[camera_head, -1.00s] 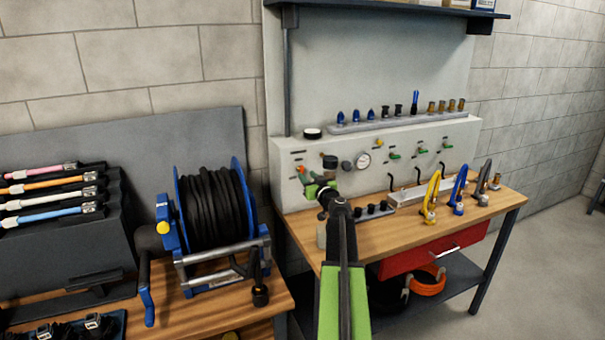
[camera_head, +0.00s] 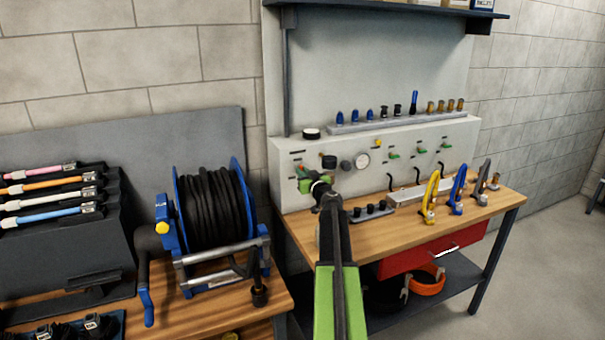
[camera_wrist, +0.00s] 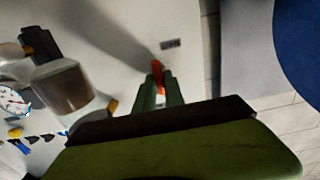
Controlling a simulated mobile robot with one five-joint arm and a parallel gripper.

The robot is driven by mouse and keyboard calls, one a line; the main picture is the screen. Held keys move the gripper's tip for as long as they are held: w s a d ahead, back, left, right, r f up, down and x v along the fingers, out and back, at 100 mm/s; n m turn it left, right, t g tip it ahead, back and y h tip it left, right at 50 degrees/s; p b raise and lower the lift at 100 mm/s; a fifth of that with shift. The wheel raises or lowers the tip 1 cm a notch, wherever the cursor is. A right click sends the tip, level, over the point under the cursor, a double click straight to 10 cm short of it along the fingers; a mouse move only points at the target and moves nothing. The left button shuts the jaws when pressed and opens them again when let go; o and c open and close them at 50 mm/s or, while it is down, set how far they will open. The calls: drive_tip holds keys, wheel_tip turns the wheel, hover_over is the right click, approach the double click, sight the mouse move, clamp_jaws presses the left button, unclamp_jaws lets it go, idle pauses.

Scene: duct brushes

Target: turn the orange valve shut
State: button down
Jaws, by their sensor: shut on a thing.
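The orange valve's handle (camera_wrist: 157,72) sits between the two fingers of my gripper (camera_wrist: 159,90) in the wrist view, and the fingers are shut on it. Its far end shows beyond the fingertips; the part between the fingers is mostly hidden. In the head view my gripper (camera_head: 305,178) reaches the left end of the pale valve panel (camera_head: 430,140). There only a little of the orange valve (camera_head: 301,167) shows, as the green fingers cover most of it.
A dark round knob (camera_head: 329,161) and a gauge (camera_head: 361,159) are just right of my gripper on the panel. Green-handled valves (camera_head: 394,155) are further right. Blue and yellow clamps stand on the bench (camera_head: 400,228). A hose reel (camera_head: 212,210) stands at left.

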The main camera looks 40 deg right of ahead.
drive_tip(key=shift+m, duration=0.4)
drive_tip(key=m, duration=1.7)
drive_tip(key=shift+s+d+f, duration=0.15)
drive_tip(key=shift+d+f, duration=0.1)
drive_tip(key=shift+d, duration=0.05)
idle(0.4)
drive_tip(key=c, duration=1.5)
unclamp_jaws()
drive_tip(key=shift+o, duration=0.2)
